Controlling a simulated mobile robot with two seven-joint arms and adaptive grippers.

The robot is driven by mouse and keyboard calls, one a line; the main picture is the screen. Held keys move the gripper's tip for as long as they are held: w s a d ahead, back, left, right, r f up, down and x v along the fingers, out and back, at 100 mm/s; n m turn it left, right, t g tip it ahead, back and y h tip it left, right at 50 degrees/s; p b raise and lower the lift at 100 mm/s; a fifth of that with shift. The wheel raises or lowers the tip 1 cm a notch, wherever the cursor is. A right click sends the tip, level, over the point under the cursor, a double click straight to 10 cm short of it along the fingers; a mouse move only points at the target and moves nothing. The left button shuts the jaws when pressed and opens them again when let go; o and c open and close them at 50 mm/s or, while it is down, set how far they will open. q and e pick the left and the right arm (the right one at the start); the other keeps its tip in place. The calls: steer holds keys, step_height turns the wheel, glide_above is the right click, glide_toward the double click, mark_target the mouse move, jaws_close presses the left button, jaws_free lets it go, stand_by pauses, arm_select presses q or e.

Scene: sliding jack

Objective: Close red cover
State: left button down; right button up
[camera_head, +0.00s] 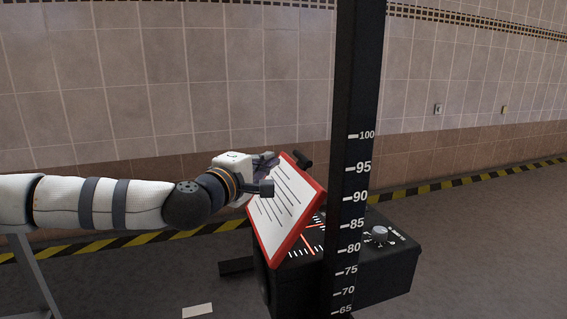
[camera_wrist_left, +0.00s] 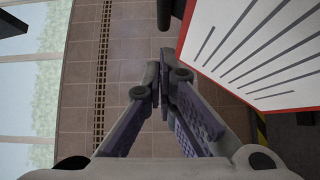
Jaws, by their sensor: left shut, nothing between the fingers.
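The red cover (camera_head: 284,208) is a white panel with black lines and a red rim. It stands tilted up over the left part of the black jack box in the head view, its lined face toward the camera. It also fills the upper right of the left wrist view (camera_wrist_left: 265,55). My left gripper (camera_head: 268,160) is at the cover's upper left edge, its fingers partly hidden. In the left wrist view its fingers (camera_wrist_left: 163,85) are together and empty, beside the cover; I cannot tell whether they touch it. My right gripper is in neither view.
The black box (camera_head: 385,275) has a scale and a knob (camera_head: 380,233) on top. A tall black post (camera_head: 352,120) with white numbers rises in front of the box. A tiled wall (camera_head: 260,80) stands behind. The floor to the right is clear.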

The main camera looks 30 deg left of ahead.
mark_target(300, 160)
arm_select(q)
steer(key=shift+w+d, duration=1.3)
steer(key=shift+w, duration=0.15)
steer(key=w+d+p, duration=0.1)
steer(key=m+p, duration=0.1)
steer(key=p, duration=0.1)
steer(key=shift+w+d+r+g, duration=0.35)
steer(key=shift+g, duration=0.05)
steer(key=shift+w+d+f+m+g+p, duration=0.4)
steer(key=shift+w+d+f+g+p, duration=0.15)
steer(key=shift+w+f+p, duration=0.35)
steer(key=shift+s, duration=0.1)
steer(key=shift+f, duration=0.25)
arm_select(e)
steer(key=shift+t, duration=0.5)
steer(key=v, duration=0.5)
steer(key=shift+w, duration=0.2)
arm_select(q)
steer(key=shift+r, duration=0.1)
